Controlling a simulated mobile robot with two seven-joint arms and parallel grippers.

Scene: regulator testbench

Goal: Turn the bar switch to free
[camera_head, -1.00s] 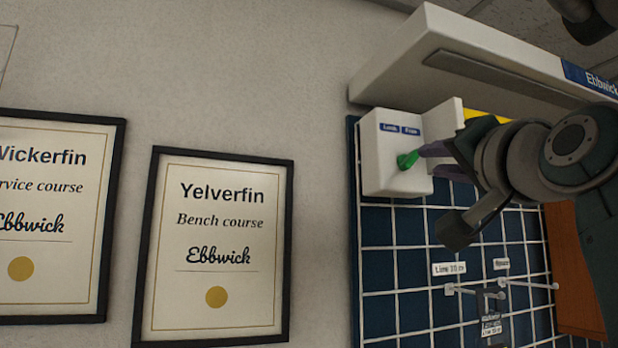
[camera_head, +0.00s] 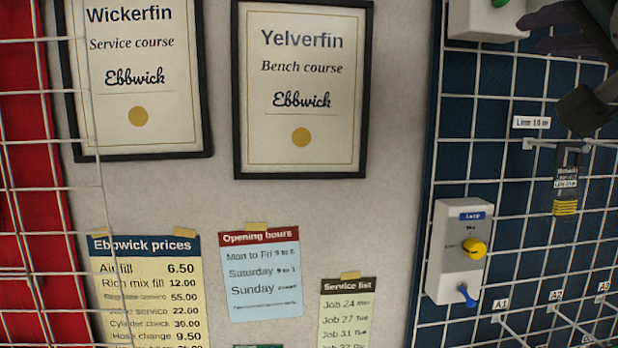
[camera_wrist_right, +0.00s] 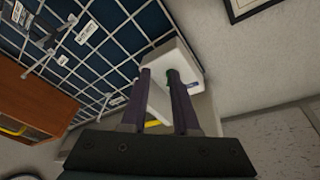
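The bar switch is a white box (camera_head: 485,22) with a green bar (camera_head: 541,14), cut off by the top edge of the head view at the right. Its labels are out of that view. My right gripper (camera_head: 548,40) is beside the green bar, its purple fingers partly cut off and dark. In the right wrist view the two fingers (camera_wrist_right: 160,76) stand apart in front of the white box (camera_wrist_right: 186,62). My left gripper is not in view.
Below the switch on the blue grid panel (camera_head: 500,130) are a hook with a dark tagged item (camera_head: 567,180) and a white box (camera_head: 455,240) with a yellow knob (camera_head: 474,247) and blue lever (camera_head: 467,295). Framed certificates and price sheets hang on the wall at left.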

